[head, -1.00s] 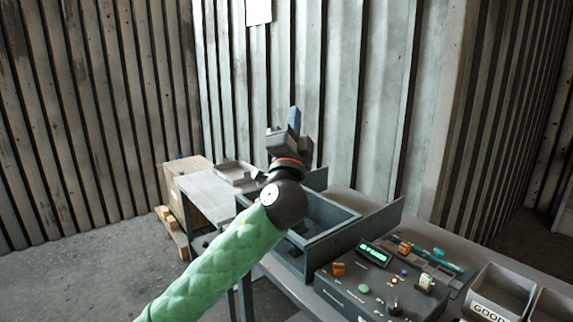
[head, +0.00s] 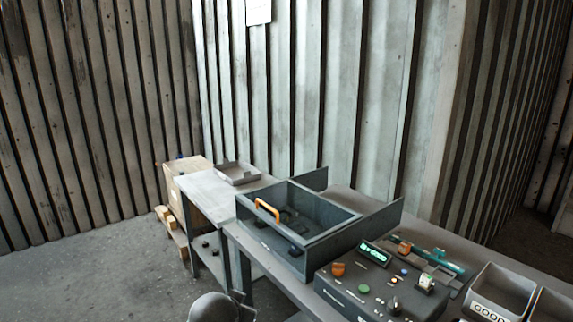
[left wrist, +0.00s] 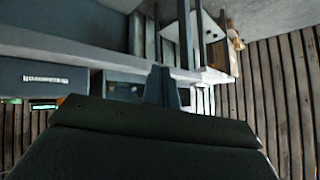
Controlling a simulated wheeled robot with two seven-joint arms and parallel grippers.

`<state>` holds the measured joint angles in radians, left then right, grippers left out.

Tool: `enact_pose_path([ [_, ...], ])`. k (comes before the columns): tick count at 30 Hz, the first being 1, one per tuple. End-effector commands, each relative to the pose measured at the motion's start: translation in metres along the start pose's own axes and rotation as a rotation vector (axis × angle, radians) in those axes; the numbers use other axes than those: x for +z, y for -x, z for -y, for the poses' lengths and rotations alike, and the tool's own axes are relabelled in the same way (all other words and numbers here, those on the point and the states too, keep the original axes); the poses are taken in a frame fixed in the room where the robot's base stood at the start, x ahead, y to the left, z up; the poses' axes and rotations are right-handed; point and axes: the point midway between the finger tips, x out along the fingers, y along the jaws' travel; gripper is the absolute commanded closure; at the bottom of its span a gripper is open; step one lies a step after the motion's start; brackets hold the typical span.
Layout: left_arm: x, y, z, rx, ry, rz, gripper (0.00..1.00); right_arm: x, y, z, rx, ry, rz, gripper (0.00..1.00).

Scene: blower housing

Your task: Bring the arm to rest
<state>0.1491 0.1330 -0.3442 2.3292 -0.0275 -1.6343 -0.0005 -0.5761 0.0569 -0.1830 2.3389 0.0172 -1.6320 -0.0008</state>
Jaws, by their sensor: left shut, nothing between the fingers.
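My left gripper (left wrist: 163,88) shows in the left wrist view as a dark body along the bottom, with its blue-grey fingers together above it. It is shut with nothing between the fingers. In the head view only a grey rounded part of my arm shows at the bottom edge, clear of the bench; the fingers cannot be made out there. My right gripper is in neither view.
A grey open housing (head: 300,255) with an orange handle (head: 267,210) sits on the bench. A control box (head: 360,290) with a lit display stands to its right, then grey bins (head: 497,293). Behind are a shallow tray (head: 237,173) and a carton (head: 187,170).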

Motion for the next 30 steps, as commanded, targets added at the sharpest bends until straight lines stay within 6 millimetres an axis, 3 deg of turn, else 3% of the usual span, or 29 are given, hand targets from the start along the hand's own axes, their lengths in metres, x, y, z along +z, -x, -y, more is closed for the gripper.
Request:
enact_pose_path([
  [1, 0.021, -0.003, -0.004, 0.021, 0.017, 0.029, 1.00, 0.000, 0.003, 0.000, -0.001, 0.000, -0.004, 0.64],
  [17, 0.226, -0.004, -0.037, 0.107, 0.172, 0.330, 1.00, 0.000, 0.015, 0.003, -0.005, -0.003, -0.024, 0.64],
  [24, 0.323, 0.012, -0.067, 0.140, 0.215, 0.488, 1.00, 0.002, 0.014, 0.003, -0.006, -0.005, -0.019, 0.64],
  [30, 0.386, 0.034, -0.095, 0.174, 0.231, 0.597, 1.00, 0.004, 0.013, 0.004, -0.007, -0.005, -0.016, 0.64],
])
